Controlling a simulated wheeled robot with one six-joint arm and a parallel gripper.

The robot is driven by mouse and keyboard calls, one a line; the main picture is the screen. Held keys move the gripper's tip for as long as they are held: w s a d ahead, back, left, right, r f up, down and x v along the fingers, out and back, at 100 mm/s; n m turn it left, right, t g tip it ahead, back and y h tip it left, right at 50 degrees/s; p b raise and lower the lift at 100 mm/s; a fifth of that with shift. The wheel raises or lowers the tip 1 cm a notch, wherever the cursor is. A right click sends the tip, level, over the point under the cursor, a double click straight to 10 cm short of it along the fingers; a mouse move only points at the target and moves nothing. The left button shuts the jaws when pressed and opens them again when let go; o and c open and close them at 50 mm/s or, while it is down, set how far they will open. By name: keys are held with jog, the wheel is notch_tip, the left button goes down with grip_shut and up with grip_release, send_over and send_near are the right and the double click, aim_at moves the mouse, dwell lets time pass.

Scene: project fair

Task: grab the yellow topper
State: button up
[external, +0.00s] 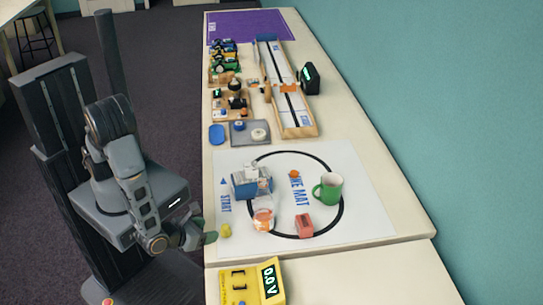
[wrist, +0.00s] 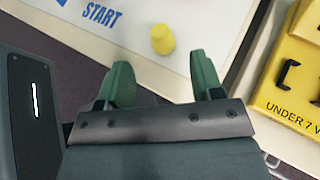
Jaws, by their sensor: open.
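The yellow topper (external: 225,230) is a small, rounded yellow piece on the white mat, near its left edge below the START label. In the wrist view the topper (wrist: 163,39) stands just beyond the fingertips, between them but nearer the right one. My gripper (wrist: 160,82) is open and empty, with its two green fingers apart. In the external view my gripper (external: 207,238) is at the table's left edge, just left of the topper. I cannot tell whether they touch, but the wrist view shows a gap.
A yellow meter (external: 238,287) stands at the near end, right of my gripper in the wrist view (wrist: 300,75). On the white mat (external: 365,215) are a blue box (external: 247,184), a cup of orange (external: 263,220), a red block (external: 304,225) and a green mug (external: 329,187).

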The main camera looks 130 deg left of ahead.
aim_at(223, 228)
jog(key=shift+x, duration=3.15)
jog(key=c, duration=1)
jog(key=shift+o, duration=0.2)
jog(key=shift+r, duration=0.1)
